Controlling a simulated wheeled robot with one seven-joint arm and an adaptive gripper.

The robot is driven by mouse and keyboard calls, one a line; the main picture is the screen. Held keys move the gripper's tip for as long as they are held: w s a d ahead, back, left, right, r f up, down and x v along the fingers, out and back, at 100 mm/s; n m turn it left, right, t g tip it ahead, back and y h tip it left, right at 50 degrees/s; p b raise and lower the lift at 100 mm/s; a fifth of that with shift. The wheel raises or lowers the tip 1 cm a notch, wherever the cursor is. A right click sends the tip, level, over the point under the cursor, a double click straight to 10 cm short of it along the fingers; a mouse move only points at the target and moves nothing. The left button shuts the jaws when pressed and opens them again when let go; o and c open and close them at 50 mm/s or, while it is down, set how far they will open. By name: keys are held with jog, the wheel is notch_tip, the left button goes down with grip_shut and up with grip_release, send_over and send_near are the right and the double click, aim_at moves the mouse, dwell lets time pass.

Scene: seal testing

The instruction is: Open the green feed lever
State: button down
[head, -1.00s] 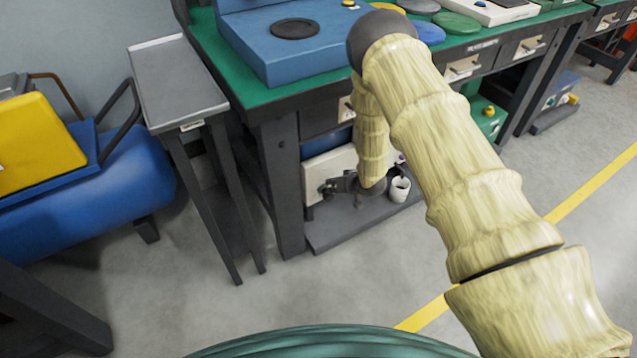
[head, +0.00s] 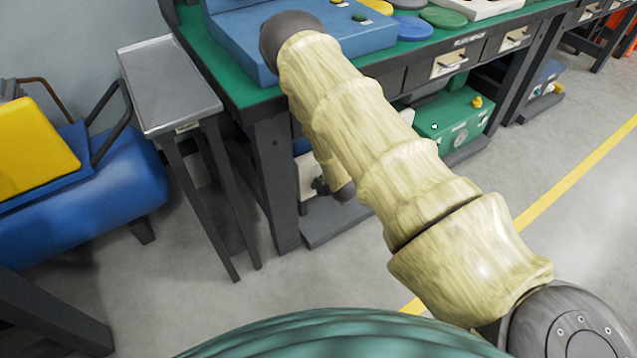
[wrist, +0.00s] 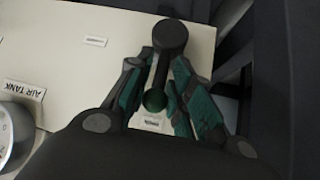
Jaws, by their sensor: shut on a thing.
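In the wrist view, the green feed lever is a dark rod with a green ball end (wrist: 154,101) and a thick dark round pivot (wrist: 170,36), standing out from a cream panel (wrist: 75,70). My gripper (wrist: 163,64) has its green-padded fingers on both sides of the rod and is shut on it. The small label behind the ball is too blurred to read. In the head view, my arm hides most of the gripper and the lever. Part of the cream unit (head: 306,176) shows under the green-topped bench (head: 254,97).
A gauge (wrist: 14,135) and an AIR TANK label (wrist: 24,90) are on the panel's left. A grey side table (head: 170,85) and a blue tank (head: 90,205) stand left of the bench. A green box (head: 452,117) sits under the bench. The floor in front is clear.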

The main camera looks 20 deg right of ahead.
jog(key=c, duration=1.5)
grip_release()
jog(key=v, duration=1.2)
jog(key=shift+f, duration=0.1)
